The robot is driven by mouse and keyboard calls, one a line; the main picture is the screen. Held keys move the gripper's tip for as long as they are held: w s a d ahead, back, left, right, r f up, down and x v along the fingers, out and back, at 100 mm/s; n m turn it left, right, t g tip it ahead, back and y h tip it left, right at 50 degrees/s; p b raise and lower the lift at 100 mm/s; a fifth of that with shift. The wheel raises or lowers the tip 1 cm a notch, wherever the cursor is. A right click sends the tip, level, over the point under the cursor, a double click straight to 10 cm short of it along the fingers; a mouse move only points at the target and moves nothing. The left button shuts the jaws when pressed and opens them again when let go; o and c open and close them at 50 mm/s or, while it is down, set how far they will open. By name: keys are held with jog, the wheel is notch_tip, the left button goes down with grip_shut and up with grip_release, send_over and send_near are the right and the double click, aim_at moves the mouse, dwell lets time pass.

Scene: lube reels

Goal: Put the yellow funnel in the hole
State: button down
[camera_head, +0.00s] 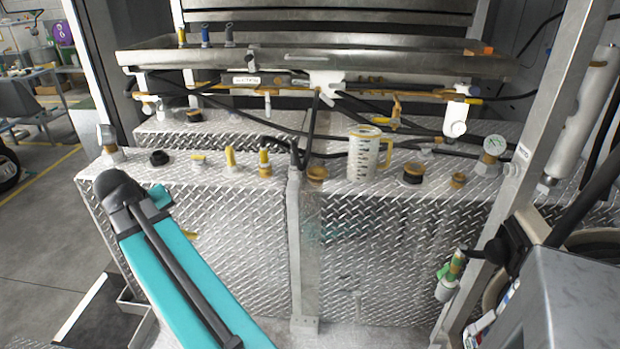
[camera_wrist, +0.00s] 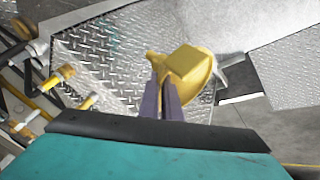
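The yellow funnel (camera_wrist: 200,72) is at the tips of my gripper (camera_wrist: 163,92) in the wrist view. The dark fingers are close together and look shut on it. Its wide rounded part points right and a narrower end points left. In the head view a small yellow bit (camera_head: 190,235) shows beside my teal arm, perhaps the funnel; my gripper is hidden there. On the diamond-plate tank top are a brass-rimmed fitting (camera_head: 317,174) and a dark one with a brass rim (camera_head: 412,173). I cannot tell which is the hole. The funnel is apart from both.
A clear measuring jug (camera_head: 364,157) with a yellow rim stands on the tank top. Several yellow-capped fittings (camera_head: 230,158) and a gauge (camera_head: 494,146) rise from it. A metal tray (camera_head: 300,58) and black hoses are behind. A grey post (camera_head: 295,250) divides the front.

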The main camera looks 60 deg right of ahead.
jog(key=s+d+r+m+g+p, duration=0.1)
jog(key=s+d+r+m, duration=0.1)
jog(key=s+d, duration=0.6)
jog(key=s+d+r+m+g, duration=0.15)
jog(key=s+d, duration=0.25)
jog(key=d, duration=0.7)
jog(key=s+d+r+m, duration=0.1)
jog(key=s+d+m, duration=0.1)
jog(key=s+d, duration=0.5)
jog(key=s+d+r+m+g+p, duration=0.1)
jog(key=s+d+r, duration=0.1)
jog(key=s+d, duration=0.5)
jog(key=s, duration=0.5)
jog(key=shift+m, duration=0.35)
jog(key=shift+s+p, duration=0.1)
jog(key=shift+p, duration=0.2)
jog(key=d+f+p, duration=0.1)
jog(key=d+p, duration=0.2)
jog(key=d, duration=1.1)
jog(key=shift+s+d+f, duration=0.25)
jog(key=shift+s+d, duration=0.05)
jog(key=shift+s, duration=0.15)
jog(key=shift+d, duration=0.1)
jog(key=shift+d+f+p, duration=0.25)
jog(key=shift+f+p, duration=0.15)
jog(key=shift+f, duration=0.5)
jog(key=shift+d+f+p, duration=0.25)
jog(key=shift+f+p, duration=0.15)
jog(key=shift+f, duration=0.5)
